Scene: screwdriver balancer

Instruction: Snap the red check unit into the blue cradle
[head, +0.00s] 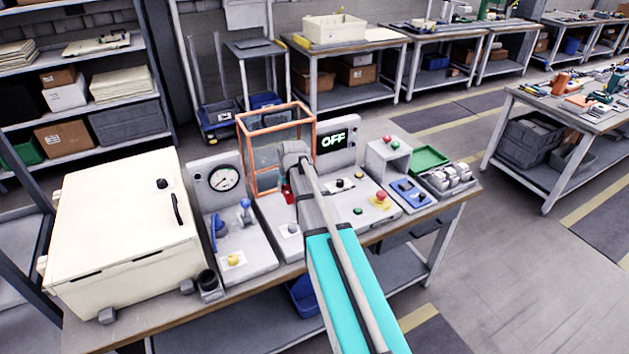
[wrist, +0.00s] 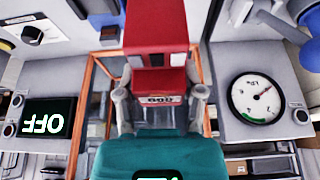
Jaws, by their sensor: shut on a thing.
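The red check unit (wrist: 158,42) is in my gripper (wrist: 160,102), with one grey finger on each side of it in the wrist view. It has a small counter-like window on its near face. In the head view only a small red part (head: 289,196) shows beside my gripper (head: 290,180), in front of the orange-framed enclosure; my arm hides the rest. A blue fixture (head: 410,192) lies right of the panel with the red button; it may be the blue cradle, but I cannot tell for sure. The unit is apart from it.
An orange-framed clear enclosure (head: 262,121) stands behind my gripper. A display reading OFF (head: 334,140) is to its right and a dial gauge (head: 225,178) to its left. A cream cabinet (head: 125,225) fills the bench's left. A green tray (head: 428,159) and grey rack (head: 447,180) are at right.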

